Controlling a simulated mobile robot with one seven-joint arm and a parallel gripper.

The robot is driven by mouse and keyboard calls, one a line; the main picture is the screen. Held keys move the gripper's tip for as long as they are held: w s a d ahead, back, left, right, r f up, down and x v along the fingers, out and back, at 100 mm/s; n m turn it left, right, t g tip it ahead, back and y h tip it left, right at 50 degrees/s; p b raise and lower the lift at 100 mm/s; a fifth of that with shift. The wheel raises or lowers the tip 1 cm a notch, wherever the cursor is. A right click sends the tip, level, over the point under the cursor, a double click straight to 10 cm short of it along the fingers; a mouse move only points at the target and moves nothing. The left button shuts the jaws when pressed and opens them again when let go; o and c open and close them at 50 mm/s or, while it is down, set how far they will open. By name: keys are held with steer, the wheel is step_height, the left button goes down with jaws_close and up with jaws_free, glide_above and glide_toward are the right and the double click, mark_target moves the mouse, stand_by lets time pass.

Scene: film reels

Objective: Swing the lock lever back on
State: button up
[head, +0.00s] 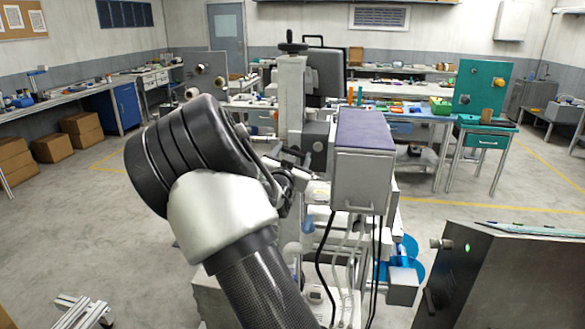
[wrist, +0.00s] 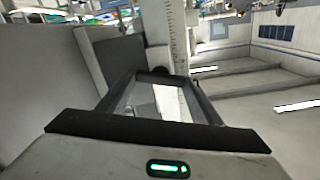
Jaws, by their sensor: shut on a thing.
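My gripper (head: 288,165) is at the side of a grey upright column (head: 291,95) with a black handwheel on top. In the wrist view, the dark fingers of my gripper (wrist: 158,77) reach to the foot of the same column (wrist: 166,35), which bears a ruled scale. The fingers are shut on a small dark piece at their tips, which I take to be the lock lever (wrist: 157,72). Most of it is hidden between the fingers, so I cannot tell its angle. In the head view my own arm and wrist hide part of this area.
A grey box with a dark blue top (head: 365,155) stands close right of my gripper, cables hanging below it. A dark metal cabinet (head: 500,280) with a green light stands at front right. Benches line the back. Floor at left is mostly open.

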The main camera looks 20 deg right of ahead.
steer(key=m+b, duration=0.2)
steer(key=b, duration=0.2)
steer(key=f+m+b, duration=0.1)
steer(key=m+b, duration=0.1)
steer(key=b, duration=0.2)
steer(key=shift+s+d+m, duration=0.1)
steer(key=shift+d+m, duration=0.05)
steer(key=shift+m, duration=0.25)
steer(key=m+b, duration=0.3)
steer(key=b, duration=0.2)
steer(key=shift+m, duration=0.4)
steer(key=m+b, duration=0.4)
steer(key=b, duration=0.1)
steer(key=shift+r+b, duration=0.15)
steer(key=shift+b, duration=0.25)
steer(key=shift+r+m+b, duration=0.1)
steer(key=shift+m+b, duration=0.5)
steer(key=shift+m, duration=0.3)
steer(key=o, duration=0.8)
steer(key=shift+c, duration=0.2)
steer(key=shift+s, duration=0.1)
steer(key=p+v, duration=0.2)
steer(key=v, duration=1.5)
steer(key=shift+a, duration=0.25)
